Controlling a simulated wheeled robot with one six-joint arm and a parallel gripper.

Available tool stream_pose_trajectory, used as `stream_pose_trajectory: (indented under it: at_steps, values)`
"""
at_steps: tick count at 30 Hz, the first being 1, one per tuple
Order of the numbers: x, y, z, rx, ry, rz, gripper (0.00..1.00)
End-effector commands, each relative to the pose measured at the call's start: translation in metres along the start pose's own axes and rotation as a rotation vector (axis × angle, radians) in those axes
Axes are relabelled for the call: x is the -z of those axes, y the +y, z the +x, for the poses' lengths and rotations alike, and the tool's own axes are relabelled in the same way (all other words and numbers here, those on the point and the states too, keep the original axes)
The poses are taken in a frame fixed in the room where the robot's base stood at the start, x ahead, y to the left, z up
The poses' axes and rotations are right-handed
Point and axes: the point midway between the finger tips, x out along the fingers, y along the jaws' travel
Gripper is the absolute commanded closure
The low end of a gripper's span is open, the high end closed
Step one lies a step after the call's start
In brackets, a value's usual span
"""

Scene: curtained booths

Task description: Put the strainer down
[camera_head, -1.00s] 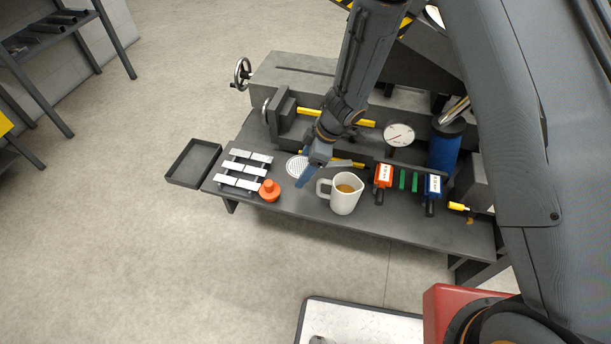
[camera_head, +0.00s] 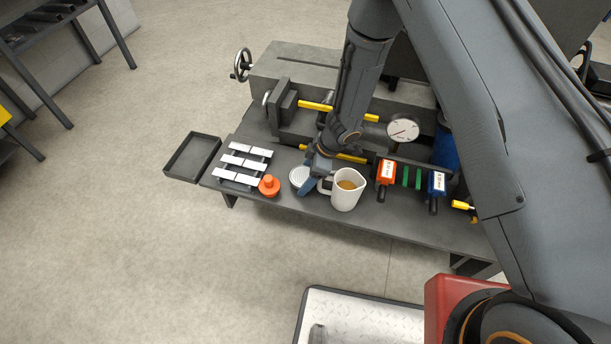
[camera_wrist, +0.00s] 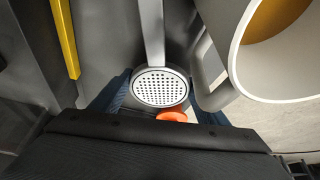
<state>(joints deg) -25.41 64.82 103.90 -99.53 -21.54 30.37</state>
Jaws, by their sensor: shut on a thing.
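The strainer (camera_head: 299,176) is a pale round perforated disc. In the wrist view the strainer (camera_wrist: 160,88) lies between my two blue fingers, its flat handle running away toward the top. My gripper (camera_head: 311,176) is shut on the strainer, low over the front of the bench between the orange knobbed piece and the mug. In the wrist view my gripper (camera_wrist: 160,98) shows a finger at each side of the disc. I cannot tell whether the strainer touches the bench top.
A white mug (camera_head: 346,197) with brown liquid stands close right of my gripper. The orange knobbed piece (camera_head: 269,186) and a rack of pale bars (camera_head: 243,161) are left. A dark tray (camera_head: 193,155) lies at the far left. Red and blue tools (camera_head: 386,172) stand right.

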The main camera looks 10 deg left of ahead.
Motion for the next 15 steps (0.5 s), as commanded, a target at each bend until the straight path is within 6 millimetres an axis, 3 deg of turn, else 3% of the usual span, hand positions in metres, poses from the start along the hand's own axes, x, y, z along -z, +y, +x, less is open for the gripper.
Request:
stream_pose_trajectory:
  at_steps: [11,12,15]
  values:
    - [-0.0021,0.0009,0.0037,-0.001,0.000,0.000,0.56]
    - [-0.0018,0.0008,0.0030,-0.001,0.000,0.000,0.25]
    - [-0.0017,0.0008,0.0028,-0.001,0.000,0.000,0.13]
